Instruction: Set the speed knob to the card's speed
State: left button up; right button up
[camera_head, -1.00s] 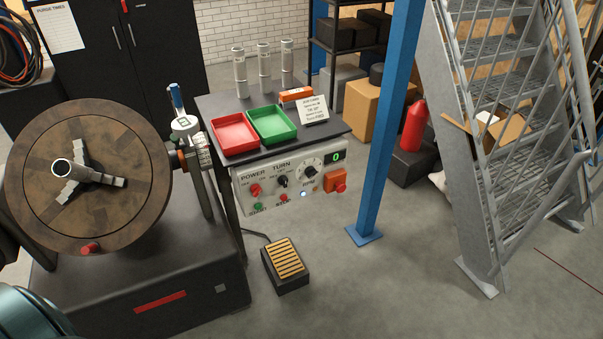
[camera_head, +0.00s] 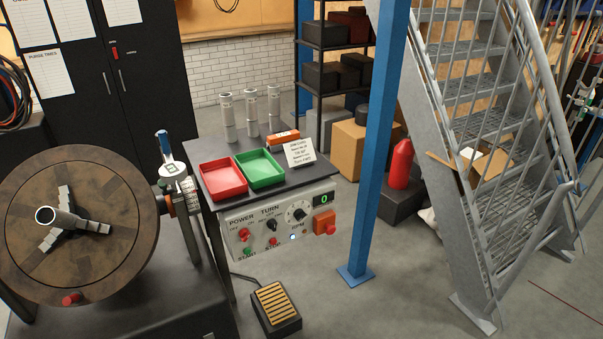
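The speed knob (camera_head: 299,214) is a black dial with a white pointer on the grey control panel (camera_head: 262,242), under the front edge of the dark table. Its exact setting is too small to read. A green display (camera_head: 323,198) to its right shows 0. The white card (camera_head: 299,152) leans on the tabletop behind the panel; its printed lines are too small to read surely. The panel also has a red power knob (camera_head: 244,234), a black turn knob (camera_head: 271,224) and start and stop buttons. Neither of my grippers is in view.
A red tray (camera_head: 222,179) and a green tray (camera_head: 260,168) sit on the table, with several metal cylinders behind. A large round chuck (camera_head: 75,225) stands at left. A foot pedal (camera_head: 276,308) lies on the floor. A blue post (camera_head: 377,140) rises right of the panel.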

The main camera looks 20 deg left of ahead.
aim_at(299, 214)
jog(key=i+l+u, duration=0.1)
jog(key=u, duration=0.65)
jog(key=i+l+u, duration=0.15)
jog(key=l+u, duration=0.15)
jog(key=i+l+u, duration=0.1)
jog(key=l+u, duration=0.15)
jog(key=l, duration=0.25)
jog(key=i+l+u, duration=0.1)
jog(key=l+u, duration=0.2)
jog(key=l, duration=0.15)
jog(key=i+l, duration=0.1)
jog(key=l, duration=0.75)
jog(key=i+l+u, duration=0.1)
jog(key=l, duration=0.75)
